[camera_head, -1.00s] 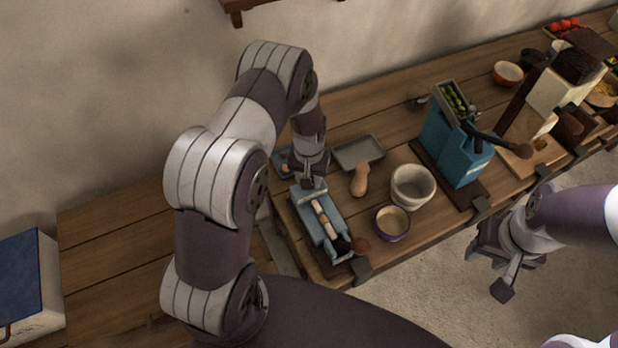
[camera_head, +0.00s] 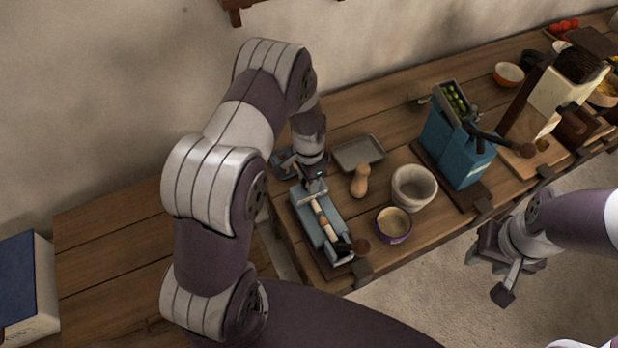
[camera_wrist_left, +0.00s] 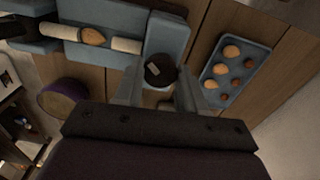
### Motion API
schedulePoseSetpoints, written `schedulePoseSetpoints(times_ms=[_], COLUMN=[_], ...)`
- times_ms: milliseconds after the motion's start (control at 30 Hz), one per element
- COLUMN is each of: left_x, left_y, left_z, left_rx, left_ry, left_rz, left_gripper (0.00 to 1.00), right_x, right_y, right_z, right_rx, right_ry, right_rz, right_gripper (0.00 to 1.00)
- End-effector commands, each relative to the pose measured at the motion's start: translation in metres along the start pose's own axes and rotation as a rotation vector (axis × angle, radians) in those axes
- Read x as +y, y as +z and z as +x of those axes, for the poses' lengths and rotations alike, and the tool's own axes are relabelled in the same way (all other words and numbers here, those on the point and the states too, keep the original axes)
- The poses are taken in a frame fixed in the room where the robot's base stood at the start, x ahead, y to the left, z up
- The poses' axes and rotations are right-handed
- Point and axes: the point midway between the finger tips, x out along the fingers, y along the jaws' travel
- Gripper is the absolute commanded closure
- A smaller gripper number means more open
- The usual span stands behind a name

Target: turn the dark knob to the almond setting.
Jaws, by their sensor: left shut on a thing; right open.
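The dark round knob (camera_wrist_left: 160,72) sits at the end of a blue-grey nutcracker (camera_wrist_left: 167,38) and carries a small pale mark. My left gripper (camera_wrist_left: 158,88) is shut on the knob, one finger on each side, in the left wrist view. In the head view the left gripper (camera_head: 314,184) is at the far end of the nutcracker (camera_head: 332,238), and it hides the knob. A nut lies between two pale rods in the nutcracker. No setting labels are readable. My right gripper (camera_head: 503,268) is open and empty, off the bench's front edge.
A blue tray of nuts (camera_wrist_left: 213,82) lies beside the knob. Near the nutcracker are a grey tray (camera_head: 372,148), a wooden pestle (camera_head: 360,182), a pale mortar (camera_head: 426,187) and a purple bowl (camera_head: 393,238). A blue press (camera_head: 470,163) stands to the right.

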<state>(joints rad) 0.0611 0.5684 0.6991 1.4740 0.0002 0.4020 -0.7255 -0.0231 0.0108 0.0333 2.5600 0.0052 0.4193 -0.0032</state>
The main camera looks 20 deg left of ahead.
Motion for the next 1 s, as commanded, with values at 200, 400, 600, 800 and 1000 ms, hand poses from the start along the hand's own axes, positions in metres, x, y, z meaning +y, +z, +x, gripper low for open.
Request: schedulePoseSetpoints(times_ms=[200,400,600,800,1000], left_x=[-0.0036,-0.0038,-0.0039,-0.0037,-0.0021], left_y=[-0.0032,-0.0033,-0.0033,-0.0032,-0.0017], left_z=[-0.0042,-0.0044,-0.0045,-0.0043,-0.0024], left_rx=[0.009,0.010,0.010,0.009,0.005], left_ry=[-0.009,-0.010,-0.010,-0.010,-0.005], left_rz=[0.060,0.079,0.080,0.080,0.079], left_gripper=[0.91,0.90,0.91,0.41,0.35], right_x=[0.0000,0.0000,0.0000,0.0000,0.0000], right_y=[0.0000,0.0001,0.0001,0.0000,0.0001], right_z=[0.0003,0.0005,0.0004,0.0005,0.0008], right_rx=[0.000,0.000,0.000,0.000,0.000], right_ry=[0.000,0.000,0.000,0.000,0.000], right_rz=[0.000,0.000,0.000,0.000,0.000], right_gripper=[0.57,0.57,0.57,0.57,0.57])
